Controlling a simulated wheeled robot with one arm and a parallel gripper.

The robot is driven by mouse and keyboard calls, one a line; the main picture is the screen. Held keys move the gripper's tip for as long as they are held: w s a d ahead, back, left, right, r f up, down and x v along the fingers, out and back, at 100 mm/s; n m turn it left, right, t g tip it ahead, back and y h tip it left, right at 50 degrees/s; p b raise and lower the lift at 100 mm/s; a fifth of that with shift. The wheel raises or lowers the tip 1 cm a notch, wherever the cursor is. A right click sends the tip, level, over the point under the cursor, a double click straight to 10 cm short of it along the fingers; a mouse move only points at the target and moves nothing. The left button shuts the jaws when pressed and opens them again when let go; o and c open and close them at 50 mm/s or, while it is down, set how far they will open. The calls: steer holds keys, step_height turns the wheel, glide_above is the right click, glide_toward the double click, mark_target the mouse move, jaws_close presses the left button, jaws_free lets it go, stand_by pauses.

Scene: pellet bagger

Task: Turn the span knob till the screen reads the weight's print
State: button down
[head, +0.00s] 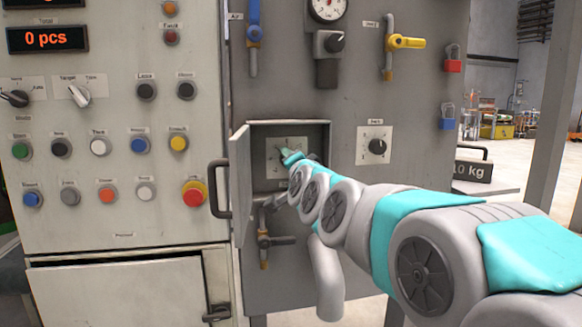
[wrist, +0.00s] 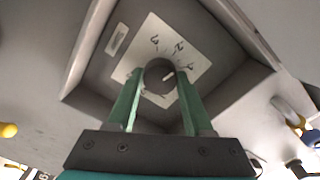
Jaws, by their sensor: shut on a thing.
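The span knob (wrist: 159,74) is a dark round knob with a white pointer line, on a white scale plate (wrist: 151,52) inside a recessed box. My gripper (wrist: 158,84) has its two green fingers on either side of the knob, shut on it. In the head view my gripper (head: 291,157) reaches into the open box (head: 290,126) and hides the knob. The weight (head: 472,172), a dark block printed "10 kg", stands at the right. A screen (head: 46,38) at upper left reads "0 pcs"; no weight reading shows in view.
The box door (head: 240,185) stands open at the left of my gripper. A lever valve (head: 265,240) sits below the box. Another knob (head: 377,147) is on the panel to the right. Several buttons and an emergency stop (head: 193,193) cover the left panel.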

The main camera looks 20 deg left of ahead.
steer(key=shift+f+n+b, duration=0.2)
steer(key=shift+n+b, duration=0.3)
steer(key=shift+n, duration=0.7)
steer(key=shift+c, duration=1.5)
jaws_free()
steer(key=shift+r, duration=0.15)
steer(key=v, duration=0.8)
steer(key=shift+w, duration=0.1)
